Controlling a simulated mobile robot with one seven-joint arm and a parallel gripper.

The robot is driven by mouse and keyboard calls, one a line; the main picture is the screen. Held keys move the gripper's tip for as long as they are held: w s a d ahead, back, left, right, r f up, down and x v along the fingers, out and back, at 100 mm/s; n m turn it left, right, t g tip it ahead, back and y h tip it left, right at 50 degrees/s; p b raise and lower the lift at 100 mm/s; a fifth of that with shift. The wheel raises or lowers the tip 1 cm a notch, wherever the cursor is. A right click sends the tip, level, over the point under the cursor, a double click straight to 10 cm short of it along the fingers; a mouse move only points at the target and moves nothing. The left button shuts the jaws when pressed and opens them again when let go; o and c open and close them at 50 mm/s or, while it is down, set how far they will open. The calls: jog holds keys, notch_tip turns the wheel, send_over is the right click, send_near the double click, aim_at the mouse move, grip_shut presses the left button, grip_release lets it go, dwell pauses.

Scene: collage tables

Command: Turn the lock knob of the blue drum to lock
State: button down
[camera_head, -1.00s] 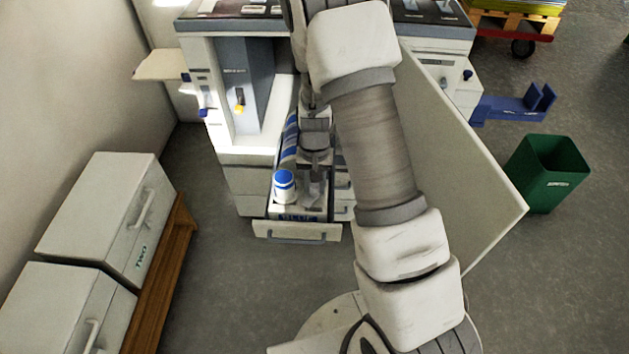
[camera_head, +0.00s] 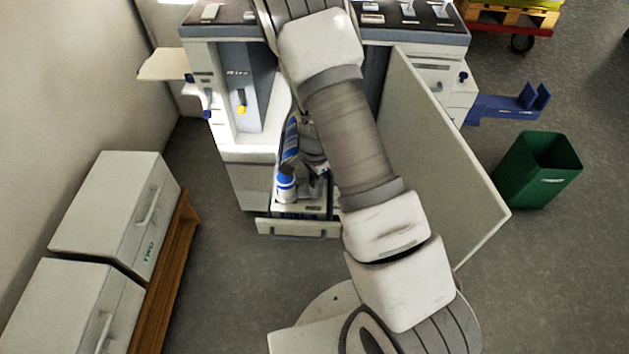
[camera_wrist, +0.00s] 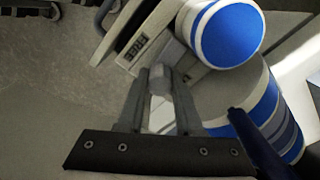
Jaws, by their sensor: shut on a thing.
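The blue-and-white striped drum (camera_wrist: 268,105) is at the right in the wrist view. It also shows beside my arm in the head view (camera_head: 291,142). My gripper (camera_wrist: 160,80) is shut on a small grey knob (camera_wrist: 160,76), whose rounded end shows between the fingertips. How the knob joins the drum is hidden. A white container with a blue round top (camera_wrist: 228,34) stands close beyond the drum; it also shows in the open drawer (camera_head: 286,184). The gripper's tips are hidden in the head view.
The drawer front (camera_head: 298,228) is pulled out from the white cabinet. An open white door panel (camera_head: 440,150) stands right of my arm. A dark blue bar (camera_wrist: 256,142) lies close to the right finger. A green bin (camera_head: 537,170) stands farther right.

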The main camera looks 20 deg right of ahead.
jog(key=shift+m+p, duration=0.45)
jog(key=shift+m, duration=0.55)
jog(key=c, duration=0.6)
grip_release()
notch_tip(320, 180, up, 18)
jog(key=p, duration=0.5)
jog(key=shift+f, duration=0.25)
